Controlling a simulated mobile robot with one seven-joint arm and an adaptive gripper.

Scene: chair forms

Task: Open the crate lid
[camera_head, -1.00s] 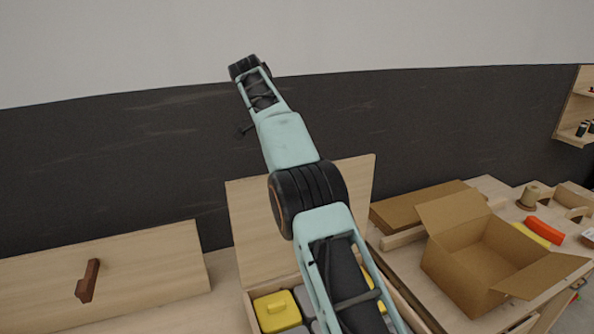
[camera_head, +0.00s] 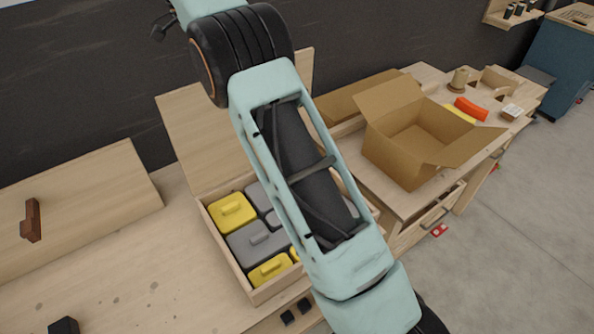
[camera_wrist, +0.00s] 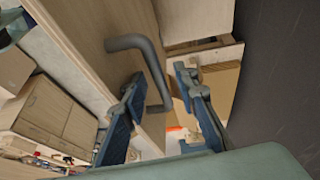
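The wooden crate (camera_head: 219,241) stands on the bench in the head view, with yellow and grey lidded boxes inside. Its pale wooden lid (camera_head: 187,125) stands raised at the crate's back edge, and my arm covers part of it and of the crate's right side. In the wrist view a dark grey bent handle (camera_wrist: 153,62) sticks out from a pale wooden panel that looks like the lid. My gripper (camera_wrist: 158,88) has its two fingers apart, with part of the handle between them. I cannot tell whether either finger touches it. The fingers are not clearly visible in the head view.
An open cardboard box (camera_head: 395,155) stands right of the crate, near an orange item (camera_head: 471,108). A wooden board with a brown handle (camera_head: 32,220) is at the left. The bench front left is mostly clear, with a small black block (camera_head: 64,326).

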